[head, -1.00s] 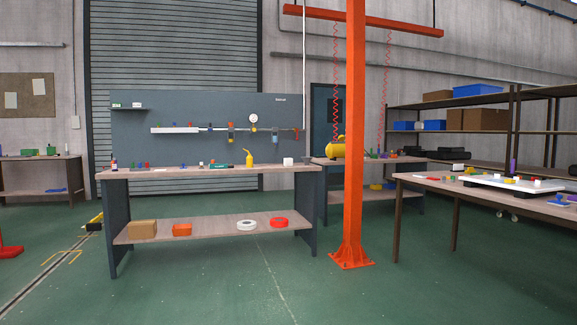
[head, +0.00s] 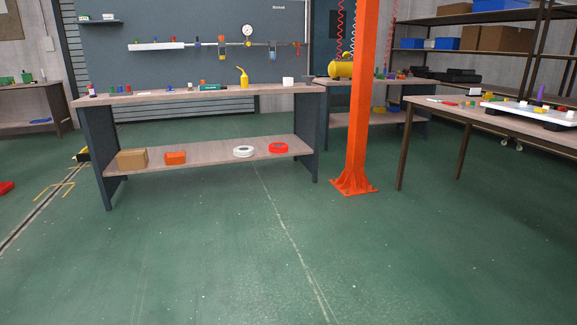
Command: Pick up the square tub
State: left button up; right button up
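I cannot tell for sure which thing is the square tub. A small white squarish thing (head: 287,81) stands at the right end of the near workbench top (head: 150,97). An orange box-like thing (head: 175,158) and a brown cardboard box (head: 132,159) sit on that bench's lower shelf (head: 205,155). All are small at this distance. Neither of my grippers is in view.
An orange post (head: 362,100) with a bolted foot stands right of the bench. A dark-legged table (head: 500,128) is at the right. White (head: 243,151) and red (head: 278,148) rings lie on the lower shelf. The green floor (head: 230,250) in front is clear.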

aim_at(287, 81)
jog(key=i+u, duration=0.3)
jog(key=i, duration=2.2)
